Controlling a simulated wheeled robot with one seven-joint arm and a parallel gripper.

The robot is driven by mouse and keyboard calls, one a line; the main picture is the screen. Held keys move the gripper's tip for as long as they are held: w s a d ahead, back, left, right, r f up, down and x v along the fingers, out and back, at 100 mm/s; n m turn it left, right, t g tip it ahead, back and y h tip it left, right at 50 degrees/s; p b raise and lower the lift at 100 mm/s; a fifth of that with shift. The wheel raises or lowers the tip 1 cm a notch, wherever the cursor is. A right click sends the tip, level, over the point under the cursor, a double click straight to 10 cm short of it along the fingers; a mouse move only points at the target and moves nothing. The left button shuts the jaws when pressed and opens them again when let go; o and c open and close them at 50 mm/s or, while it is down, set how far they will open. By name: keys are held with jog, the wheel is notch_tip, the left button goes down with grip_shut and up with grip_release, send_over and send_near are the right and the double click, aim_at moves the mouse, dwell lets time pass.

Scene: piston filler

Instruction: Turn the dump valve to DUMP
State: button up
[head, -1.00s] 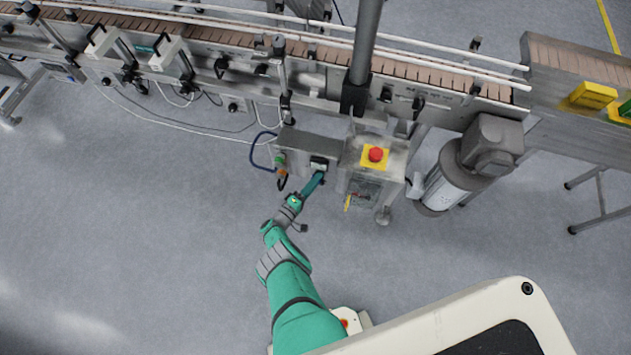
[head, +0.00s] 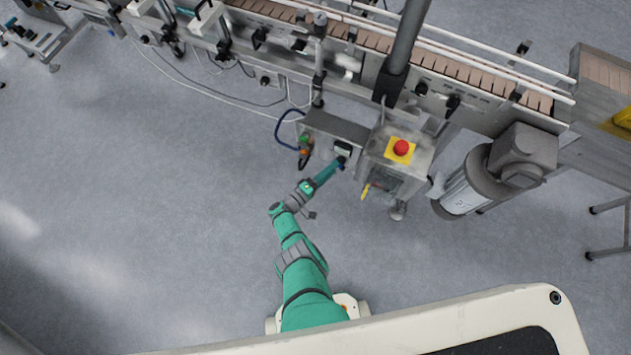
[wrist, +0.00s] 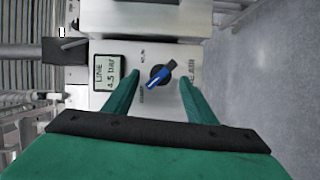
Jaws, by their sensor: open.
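The dump valve is most likely the small rotary knob (wrist: 161,75) on a pale metal panel in the wrist view. It has a blue end pointing down and left and a black end up and right. Small lettering sits around it, too blurred to read surely. My gripper (wrist: 159,80) is open, its green fingers either side of the knob with a gap showing on both sides. In the head view my gripper (head: 338,166) is at the front of the grey control box (head: 326,126), and hides the knob there.
A display (wrist: 109,73) reading LINE and about 4.5 bar is left of the knob. A cabinet with a red emergency button (head: 401,147) stands close to the right of my gripper. A motor (head: 468,192) is further right. The conveyor runs behind. Open floor lies left.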

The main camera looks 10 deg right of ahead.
jog(key=v, duration=0.8)
jog(key=shift+w+a, duration=0.15)
jog(key=shift+a, duration=0.05)
jog(key=shift+d, duration=0.1)
jog(key=s+a+f+g+y, duration=0.1)
jog(key=s+a+f+y, duration=0.2)
jog(key=s+f, duration=0.3)
jog(key=s+a+f+m+g+y, duration=0.1)
jog(key=s+a+f+g+y, duration=0.15)
jog(key=s, duration=0.55)
jog(key=s+a+f+g+y, duration=0.1)
jog(key=s+a+f+y, duration=0.3)
jog(key=s, duration=0.3)
jog(key=s+a+r+m+y, duration=0.1)
jog(key=s+a+r+y, duration=0.1)
jog(key=s+a+y, duration=0.3)
jog(key=s+d+r+m+t, duration=0.1)
jog(key=d+r+t, duration=0.1)
jog(key=r, duration=1.3)
jog(key=s+d+r+m+t, duration=0.1)
jog(key=d+r+t, duration=0.2)
jog(key=r, duration=1.3)
jog(key=s+d+r+m+t, duration=0.1)
jog(key=r+t, duration=0.4)
jog(key=r, duration=1)
jog(key=shift+s+d+r+m, duration=0.2)
jog(key=shift+s+d+m, duration=0.1)
jog(key=shift+s+d, duration=0.35)
